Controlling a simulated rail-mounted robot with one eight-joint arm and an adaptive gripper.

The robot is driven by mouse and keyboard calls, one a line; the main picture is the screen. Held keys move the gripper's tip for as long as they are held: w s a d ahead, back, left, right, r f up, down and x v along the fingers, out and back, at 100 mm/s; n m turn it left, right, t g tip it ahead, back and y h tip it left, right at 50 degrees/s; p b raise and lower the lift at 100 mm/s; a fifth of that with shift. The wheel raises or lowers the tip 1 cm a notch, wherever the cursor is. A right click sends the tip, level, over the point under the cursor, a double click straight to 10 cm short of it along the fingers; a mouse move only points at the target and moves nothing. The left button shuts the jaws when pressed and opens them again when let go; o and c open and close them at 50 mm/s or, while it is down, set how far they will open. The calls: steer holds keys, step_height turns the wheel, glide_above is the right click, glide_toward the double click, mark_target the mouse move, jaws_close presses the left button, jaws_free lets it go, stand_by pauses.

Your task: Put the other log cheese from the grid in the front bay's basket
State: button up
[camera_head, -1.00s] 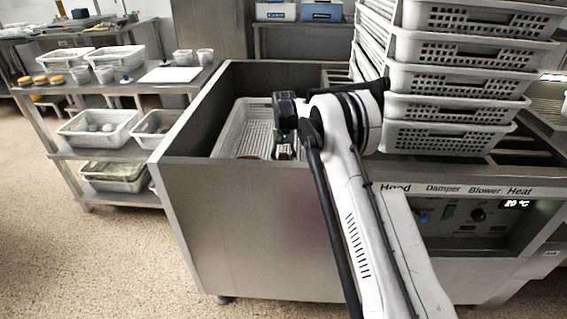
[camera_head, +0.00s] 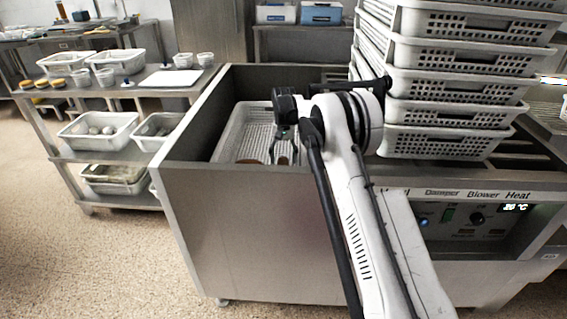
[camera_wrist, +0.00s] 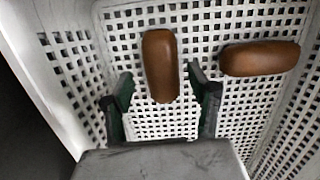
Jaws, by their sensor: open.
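Two brown log cheeses lie on the floor of the white perforated basket (camera_head: 228,140) in the front bay. In the wrist view, one log (camera_wrist: 159,55) lies lengthwise away from me, its near end between my fingertips. The other log (camera_wrist: 260,58) lies crosswise to its right, apart from it, near the basket's right wall. My gripper (camera_wrist: 160,84) is open, its fingers on either side of the first log with gaps showing. In the head view, my gripper (camera_head: 284,157) points down into the basket, and my arm hides the basket's right part.
The steel bay walls (camera_head: 185,165) rise around the basket. A tall stack of white perforated baskets (camera_head: 450,115) stands at the right, close to my arm. A shelf rack (camera_head: 150,92) with tubs stands at the left, with floor between.

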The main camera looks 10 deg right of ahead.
step_height(320, 180, up, 9)
steer(key=p, duration=0.2)
step_height(320, 180, up, 16)
steer(key=t, duration=0.2)
glide_above(284, 160)
steer(key=s, duration=0.9)
steer(key=s+r+n+t, duration=0.15)
steer(key=s+r, duration=0.55)
steer(key=s, duration=0.7)
steer(key=s+t, duration=0.3)
steer(key=s, duration=1.4)
steer(key=s+f+t, duration=0.1)
steer(key=s+f, duration=0.2)
steer(key=s, duration=0.3)
steer(key=s+f+t, duration=0.1)
steer(key=s+f, duration=0.2)
steer(key=s, duration=0.4)
steer(key=shift+f+n, duration=0.3)
steer(key=shift+n, duration=0.15)
steer(key=shift+a+r, duration=0.1)
step_height(284, 160, up, 9)
steer(key=p, duration=0.9)
steer(key=shift+f, duration=0.2)
